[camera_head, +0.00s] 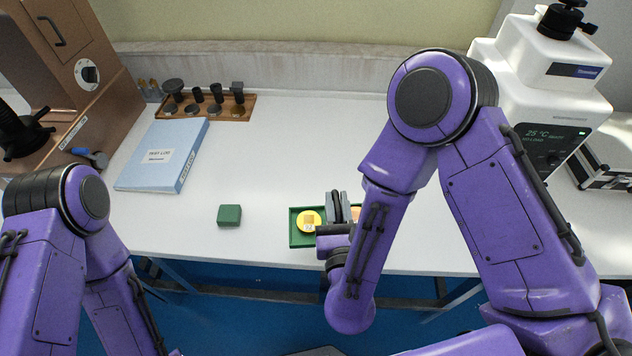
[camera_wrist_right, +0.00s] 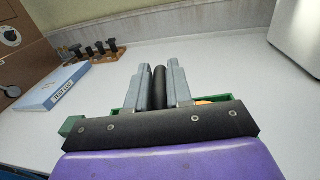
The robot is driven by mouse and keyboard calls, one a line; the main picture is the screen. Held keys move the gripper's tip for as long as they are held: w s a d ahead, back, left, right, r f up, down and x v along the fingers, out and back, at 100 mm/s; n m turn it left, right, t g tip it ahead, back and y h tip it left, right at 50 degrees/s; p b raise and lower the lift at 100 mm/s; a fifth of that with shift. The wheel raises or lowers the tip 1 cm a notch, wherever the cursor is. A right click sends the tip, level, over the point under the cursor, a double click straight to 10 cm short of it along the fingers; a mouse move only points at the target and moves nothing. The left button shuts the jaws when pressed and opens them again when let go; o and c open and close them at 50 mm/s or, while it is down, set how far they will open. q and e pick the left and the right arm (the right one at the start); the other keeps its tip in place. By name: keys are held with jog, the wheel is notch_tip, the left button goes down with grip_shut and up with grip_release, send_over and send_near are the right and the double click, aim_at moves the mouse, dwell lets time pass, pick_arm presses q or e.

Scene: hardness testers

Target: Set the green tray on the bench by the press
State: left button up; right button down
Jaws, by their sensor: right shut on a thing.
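The green tray (camera_head: 293,232) is at the front edge of the white bench, left of my right forearm. A yellow disc (camera_head: 308,220) with a small label lies in it, and an orange piece shows partly behind the gripper. My right gripper (camera_head: 338,207) is over the tray, shut on a dark upright bar that looks like the tray's handle. In the right wrist view this black bar (camera_wrist_right: 159,86) stands between the two grey fingers, with tray edges (camera_wrist_right: 118,112) on both sides. I cannot tell if the tray touches the bench. My left gripper is out of view.
A white tester (camera_head: 545,85) with a display stands at the right, a brown machine (camera_head: 75,75) at the left. A green block (camera_head: 229,215), a blue binder (camera_head: 163,155) and a wooden rack (camera_head: 215,106) are on the bench. The bench middle (camera_head: 290,150) is clear.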

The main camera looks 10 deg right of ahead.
jog(key=s+d+r+m+h+p, duration=0.2)
jog(key=s+d+r, duration=0.2)
jog(key=w+b, duration=0.1)
jog(key=b, duration=0.1)
jog(key=w+f+b, duration=0.1)
jog(key=w+b, duration=0.1)
jog(key=w+f+b, duration=0.1)
jog(key=b, duration=0.1)
jog(key=shift+w+a+f, duration=0.2)
jog(key=shift+a, duration=0.05)
jog(key=shift+w+r, duration=0.1)
jog(key=shift+w, duration=0.95)
jog(key=shift+w+f+b, duration=0.35)
jog(key=shift+f+b, duration=0.1)
jog(key=shift+b, duration=0.05)
jog(key=w+f+b, duration=0.2)
jog(key=f+b, duration=0.1)
jog(key=b, duration=0.1)
jog(key=w+f+b, duration=0.2)
jog(key=f+b, duration=0.1)
jog(key=b, duration=0.1)
jog(key=w+f+b, duration=0.3)
jog(key=b, duration=0.2)
jog(key=shift+a+f, duration=0.25)
jog(key=shift+a, duration=0.05)
jog(key=c, duration=1)
grip_release()
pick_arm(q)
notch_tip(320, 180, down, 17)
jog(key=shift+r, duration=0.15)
